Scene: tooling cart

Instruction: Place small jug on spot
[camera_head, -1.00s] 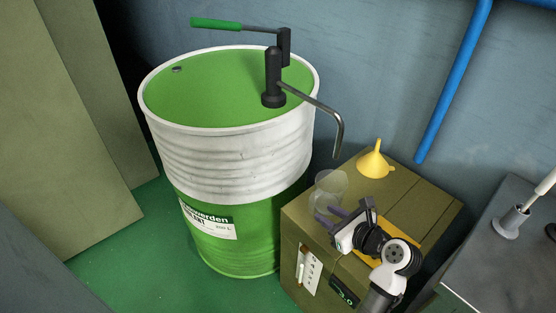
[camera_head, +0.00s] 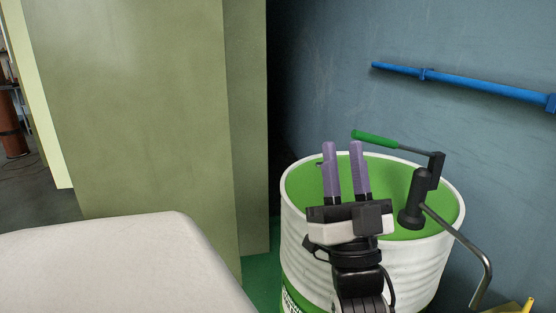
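My gripper (camera_head: 343,150) shows from behind in front of the drum, its two purple fingers pointing up and parted. The small jug is not in view now; one second ago a clear, see-through vessel stood on the olive box beside my gripper. No marked spot can be made out now.
The green and white drum (camera_head: 438,258) carries a pump (camera_head: 416,198) with a green handle (camera_head: 375,139) and a bent spout (camera_head: 482,270). Olive panels (camera_head: 150,120) stand at left. A pale rounded surface (camera_head: 110,265) fills the lower left. A yellow funnel (camera_head: 527,306) peeks in at bottom right.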

